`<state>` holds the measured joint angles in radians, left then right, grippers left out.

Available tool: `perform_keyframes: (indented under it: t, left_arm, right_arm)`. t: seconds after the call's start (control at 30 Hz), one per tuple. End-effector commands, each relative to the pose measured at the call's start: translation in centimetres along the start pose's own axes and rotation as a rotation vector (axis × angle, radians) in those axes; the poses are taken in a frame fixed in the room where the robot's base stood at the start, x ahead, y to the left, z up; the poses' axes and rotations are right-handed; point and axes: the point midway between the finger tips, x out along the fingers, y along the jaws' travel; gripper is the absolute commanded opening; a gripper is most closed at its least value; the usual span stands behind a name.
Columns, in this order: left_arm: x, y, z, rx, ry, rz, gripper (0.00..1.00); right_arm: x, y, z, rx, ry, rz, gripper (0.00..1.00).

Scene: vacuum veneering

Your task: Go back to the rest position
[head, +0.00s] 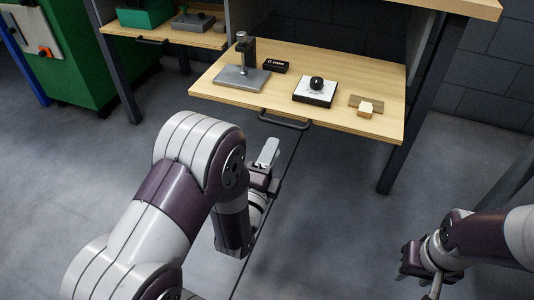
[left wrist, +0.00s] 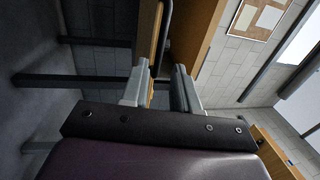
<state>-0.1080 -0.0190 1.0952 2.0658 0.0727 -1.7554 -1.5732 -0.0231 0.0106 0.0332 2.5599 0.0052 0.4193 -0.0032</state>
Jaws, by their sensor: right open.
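My left gripper (head: 270,153) is below and in front of the pulled-out wooden drawer (head: 225,93), just short of its dark bar handle (head: 284,123) in the head view. In the left wrist view its two pale fingers (left wrist: 163,80) stand apart with nothing between them, so it is open. The handle (left wrist: 164,35) shows beyond the fingertips. My right gripper (head: 423,283) is low at the right, over the floor, open and away from the furniture. Its fingers show only partly near the bottom edge.
The drawer carries a metal stand (head: 243,70), a black box (head: 276,67), a white block with a black knob (head: 315,92) and small wood pieces (head: 366,107). Dark table legs (head: 398,155) stand beside it. A green cabinet (head: 85,60) is at left. Floor in front is clear.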

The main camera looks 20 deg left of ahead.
Motion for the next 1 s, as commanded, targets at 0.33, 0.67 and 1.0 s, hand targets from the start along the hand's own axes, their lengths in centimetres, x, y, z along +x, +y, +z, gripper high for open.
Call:
perform_keyframes:
  t: [0.33,0.67,1.0]
  left_arm:
    - [-3.8,0.0,0.0,-0.001,0.000,0.000,0.29]
    - [-3.8,0.1,0.0,0.000,-0.001,0.000,0.29]
    - [-6.6,10.2,-0.2,-0.547,-0.164,0.603,0.29]
  right_arm:
    - [-1.0,0.0,-0.1,0.000,-0.001,0.000,0.43]
    - [-1.0,0.0,-0.1,0.000,0.000,0.000,0.43]
    - [-1.3,0.0,-0.1,0.000,-0.001,0.000,0.43]
